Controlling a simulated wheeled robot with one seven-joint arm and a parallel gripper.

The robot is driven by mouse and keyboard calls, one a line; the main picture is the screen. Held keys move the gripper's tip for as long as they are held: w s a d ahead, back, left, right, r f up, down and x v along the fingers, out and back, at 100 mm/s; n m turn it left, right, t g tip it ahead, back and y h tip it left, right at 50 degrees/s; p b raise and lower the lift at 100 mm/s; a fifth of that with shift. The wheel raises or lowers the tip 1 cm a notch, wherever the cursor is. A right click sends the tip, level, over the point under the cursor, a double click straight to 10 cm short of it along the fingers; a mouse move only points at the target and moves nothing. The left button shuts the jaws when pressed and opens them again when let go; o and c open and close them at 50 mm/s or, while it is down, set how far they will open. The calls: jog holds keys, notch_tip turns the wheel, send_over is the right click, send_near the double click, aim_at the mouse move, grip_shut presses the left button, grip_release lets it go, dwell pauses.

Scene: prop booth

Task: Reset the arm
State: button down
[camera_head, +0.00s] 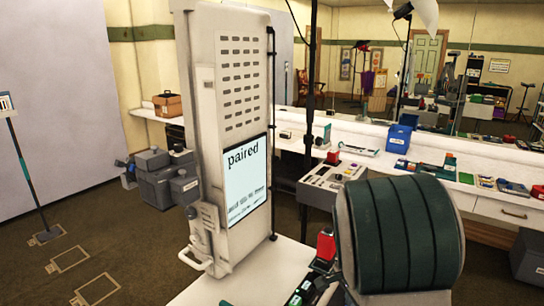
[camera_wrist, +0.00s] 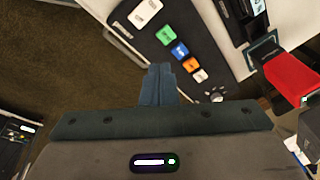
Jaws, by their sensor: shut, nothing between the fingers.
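My gripper (camera_wrist: 160,68) shows in the wrist view with its two dark blue-grey fingers pressed together and nothing held. The fingertips point toward a dark control panel (camera_wrist: 208,92) with a row of green, blue, orange and pale buttons and a knob at its lower end. I cannot tell how far the tips are above it. I cannot make out my gripper in the head view.
A red block-like thing (camera_wrist: 292,77) lies to the right of the fingers in the wrist view.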

jog(key=s+a+r+n, duration=0.2)
jog(key=s+r+n, duration=0.4)
jog(key=s, duration=0.4)
jog(key=s+a+r+n+y, duration=0.1)
jog(key=s+a+r+n, duration=0.2)
jog(key=s+r+n, duration=0.4)
jog(key=s, duration=0.2)
jog(key=shift+s+a+n+t, duration=0.2)
jog(key=shift+s+n+t, duration=0.2)
